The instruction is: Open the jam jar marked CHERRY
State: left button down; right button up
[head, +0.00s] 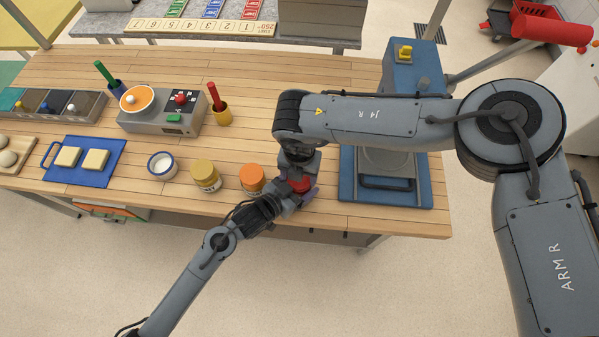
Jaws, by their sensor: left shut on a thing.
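A jar with a red lid (300,184) stands near the front edge of the wooden table, mostly hidden by my two grippers. Its label does not show, so I cannot read CHERRY on it. My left gripper (298,198) comes in from the front and is shut on this red-lidded jar. My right gripper (299,166) points down right above the red lid. Its fingers are too hidden to tell whether they are open or touch the lid. To the left stand a jar with an orange lid (253,178) and a jar with a yellow lid (205,173).
A white cup with a blue rim (161,166) and a blue board with two pale squares (83,182) are farther left. A grey device with an orange bowl (138,98) stands behind. A blue machine (410,75) stands close on the right. Bare wood lies behind the jars.

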jog(key=shift+r, duration=0.2)
jog(key=shift+r, duration=0.85)
jog(key=shift+r, duration=0.15)
jog(key=shift+r, duration=1.9)
pick_arm(q)
grip_release()
jog(key=shift+s, duration=0.1)
